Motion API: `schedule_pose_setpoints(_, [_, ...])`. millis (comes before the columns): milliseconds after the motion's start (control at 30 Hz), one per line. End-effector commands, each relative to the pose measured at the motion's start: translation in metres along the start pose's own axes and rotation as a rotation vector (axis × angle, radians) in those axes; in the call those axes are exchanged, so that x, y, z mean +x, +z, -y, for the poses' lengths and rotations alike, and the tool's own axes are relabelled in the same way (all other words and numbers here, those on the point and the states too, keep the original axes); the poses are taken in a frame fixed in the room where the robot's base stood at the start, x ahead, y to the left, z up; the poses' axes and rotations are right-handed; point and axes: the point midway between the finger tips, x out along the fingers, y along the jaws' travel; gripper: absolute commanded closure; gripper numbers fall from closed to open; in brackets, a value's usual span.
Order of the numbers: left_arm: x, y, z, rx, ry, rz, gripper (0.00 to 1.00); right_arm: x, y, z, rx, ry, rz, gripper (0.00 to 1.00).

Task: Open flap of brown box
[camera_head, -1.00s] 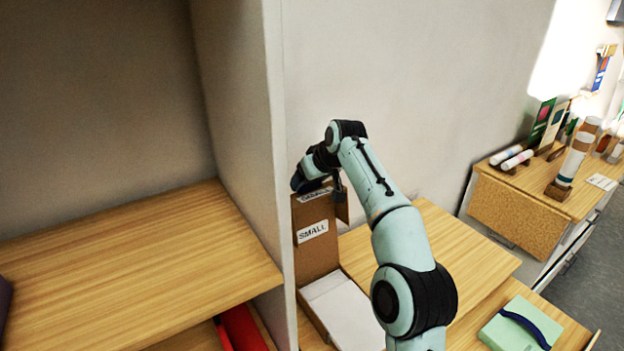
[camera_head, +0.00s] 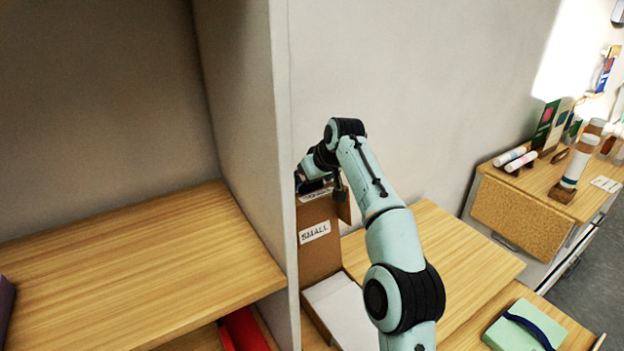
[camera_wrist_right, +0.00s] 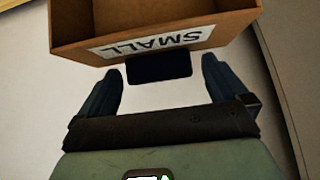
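The brown box (camera_head: 320,262) stands on the wooden table against the wall panel in the head view. Its brown panel with a white "SMALL" label (camera_head: 314,232) stands upright, and white content lies in front of it. My right gripper (camera_head: 310,183) is at the top of this panel, its fingers partly hidden by the wrist. In the right wrist view my gripper (camera_wrist_right: 160,70) is open, its two fingers apart. A brown box part (camera_wrist_right: 230,27) with an upside-down "SMALL" label is just ahead, with a dark rectangle between the fingers. My left gripper is not in view.
A pale wall panel (camera_head: 245,130) rises close on the left of the box. A wooden shelf (camera_head: 130,265) extends left. The table (camera_head: 430,250) is bare right of the box. A green case (camera_head: 522,325) lies at lower right.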

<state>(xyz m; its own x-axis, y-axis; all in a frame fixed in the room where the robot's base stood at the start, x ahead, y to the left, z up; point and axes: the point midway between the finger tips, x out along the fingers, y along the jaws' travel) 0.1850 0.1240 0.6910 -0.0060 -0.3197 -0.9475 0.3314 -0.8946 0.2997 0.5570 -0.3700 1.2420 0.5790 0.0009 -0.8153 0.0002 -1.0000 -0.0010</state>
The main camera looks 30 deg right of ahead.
Motion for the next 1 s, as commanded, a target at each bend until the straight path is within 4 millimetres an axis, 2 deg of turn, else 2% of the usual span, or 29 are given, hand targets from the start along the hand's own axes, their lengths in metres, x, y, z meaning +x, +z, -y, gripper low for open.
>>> schedule_pose_setpoints(167, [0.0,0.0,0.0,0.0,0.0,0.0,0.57,-0.01,-0.002,0.0,0.0,0.001,-0.006,0.0])
schedule_pose_setpoints(600, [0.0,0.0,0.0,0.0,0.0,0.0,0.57,-0.098,-0.001,0.0,0.0,0.001,-0.004,0.0])
schedule_pose_setpoints(800, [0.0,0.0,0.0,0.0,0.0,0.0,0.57,-0.116,0.0,0.0,0.0,0.0,-0.002,0.0])
schedule_pose_setpoints(1000, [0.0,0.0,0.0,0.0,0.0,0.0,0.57,-0.12,0.001,0.0,0.0,0.0,0.0,0.0])
